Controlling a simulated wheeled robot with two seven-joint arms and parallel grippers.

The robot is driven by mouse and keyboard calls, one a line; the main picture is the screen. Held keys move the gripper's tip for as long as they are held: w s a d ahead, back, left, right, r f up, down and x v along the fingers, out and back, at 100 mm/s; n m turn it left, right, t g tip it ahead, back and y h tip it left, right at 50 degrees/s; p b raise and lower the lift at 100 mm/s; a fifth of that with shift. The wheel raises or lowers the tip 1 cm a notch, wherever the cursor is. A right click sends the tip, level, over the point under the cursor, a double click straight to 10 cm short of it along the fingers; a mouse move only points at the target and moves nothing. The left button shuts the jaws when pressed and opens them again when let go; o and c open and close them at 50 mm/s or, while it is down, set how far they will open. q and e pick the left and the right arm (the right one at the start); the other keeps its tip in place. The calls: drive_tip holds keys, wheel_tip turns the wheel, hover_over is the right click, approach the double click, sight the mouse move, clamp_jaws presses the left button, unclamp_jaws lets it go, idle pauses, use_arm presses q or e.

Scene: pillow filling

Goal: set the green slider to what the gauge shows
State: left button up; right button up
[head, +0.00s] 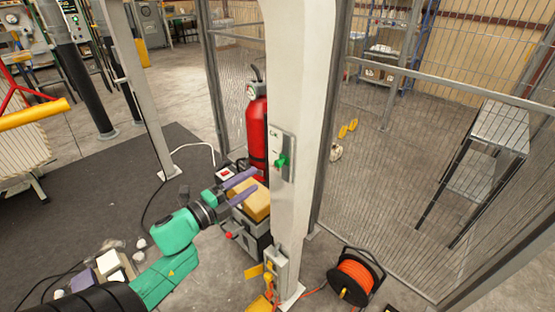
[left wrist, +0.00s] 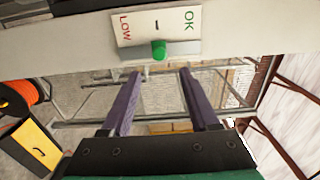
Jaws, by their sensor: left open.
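The green slider (head: 282,161) sits on a pale panel (head: 275,143) on the white post. In the left wrist view the green slider (left wrist: 158,49) is about midway between the red LOW mark (left wrist: 125,27) and the green OK mark (left wrist: 188,20). A small round gauge (head: 252,90) is at the top of the red fire extinguisher (head: 257,130) behind the post; its reading is too small to tell. My left gripper (head: 256,179) is open and empty, just left of the post and short of the slider. Its two purple fingers (left wrist: 161,72) point toward the slider, apart from it. My right gripper is not in view.
The white post (head: 292,215) stands close to the gripper. A tan box (head: 258,204) sits on a dark crate beneath it. An orange cable reel (head: 356,280) lies on the floor at right. Wire mesh fencing (head: 430,130) runs behind.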

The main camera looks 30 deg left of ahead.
sight(277, 165)
use_arm(q)
drive_tip(key=p+x, duration=0.2)
drive_tip(key=x, duration=0.8)
drive_tip(key=shift+w, duration=0.35)
drive_tip(key=shift+w+f, duration=0.1)
drive_tip(key=shift+w, duration=0.15)
drive_tip(key=shift+s, duration=0.1)
clamp_jaws()
idle(0.3)
